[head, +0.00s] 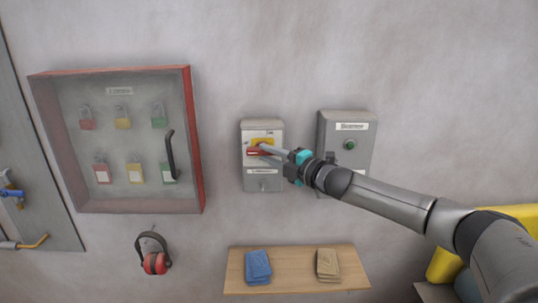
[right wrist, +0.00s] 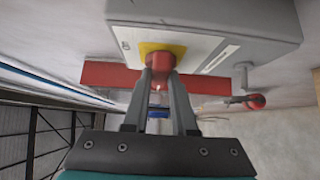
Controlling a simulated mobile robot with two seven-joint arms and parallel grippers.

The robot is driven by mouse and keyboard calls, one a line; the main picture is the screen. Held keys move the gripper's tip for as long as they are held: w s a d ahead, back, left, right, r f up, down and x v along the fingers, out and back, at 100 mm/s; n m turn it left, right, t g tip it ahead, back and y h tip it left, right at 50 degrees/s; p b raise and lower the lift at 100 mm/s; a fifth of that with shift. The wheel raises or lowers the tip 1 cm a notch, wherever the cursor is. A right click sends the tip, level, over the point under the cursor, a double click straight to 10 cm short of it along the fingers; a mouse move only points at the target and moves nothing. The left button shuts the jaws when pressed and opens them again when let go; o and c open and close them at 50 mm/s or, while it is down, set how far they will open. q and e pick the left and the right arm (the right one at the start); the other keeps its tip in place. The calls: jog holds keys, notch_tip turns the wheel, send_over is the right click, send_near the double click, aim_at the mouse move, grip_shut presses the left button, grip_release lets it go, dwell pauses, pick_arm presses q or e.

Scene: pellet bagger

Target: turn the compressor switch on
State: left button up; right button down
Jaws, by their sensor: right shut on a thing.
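The compressor switch is a grey wall box (head: 263,133) with a yellow plate and a red handle (head: 254,151). In the head view the handle lies roughly level, and my fingers partly cover it. My right gripper (head: 264,147) comes in from the right and is shut on the red handle. In the right wrist view the two fingers (right wrist: 160,88) close on the red knob (right wrist: 160,62) in front of the yellow plate (right wrist: 172,49). The label on the box is too small to read. My left gripper is not in view.
A second grey box (head: 348,126) with a green button is right of the switch, close to my right arm. A red-framed padlock cabinet (head: 197,150) hangs left. Below are ear defenders (head: 154,254) and a wooden shelf (head: 295,273) with blue and tan cloths.

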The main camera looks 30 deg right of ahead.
jog(key=shift+f, duration=0.1)
jog(key=shift+b, duration=0.4)
jog(key=shift+w+a+f+m+t+h+b, duration=0.2)
jog(key=shift+m+t+h+b, duration=0.75)
jog(key=shift+m+h+b, duration=2.75)
jog(key=shift+w+a+f+m+t+h+b, duration=0.1)
jog(key=shift+a+f+m+t+h+b, duration=0.25)
jog(key=shift+m+t+h+b, duration=3)
jog(key=shift+w+a+f+m+g+h+b, duration=0.2)
jog(key=shift+m+g+h+b, duration=1.4)
jog(key=shift+m, duration=4.55)
jog(key=shift+m+h+b, duration=0.35)
jog(key=shift+m+h, duration=0.15)
jog(key=shift+h, duration=0.25)
jog(key=c, duration=0.7)
grip_release()
jog(key=shift+s+f, duration=0.1)
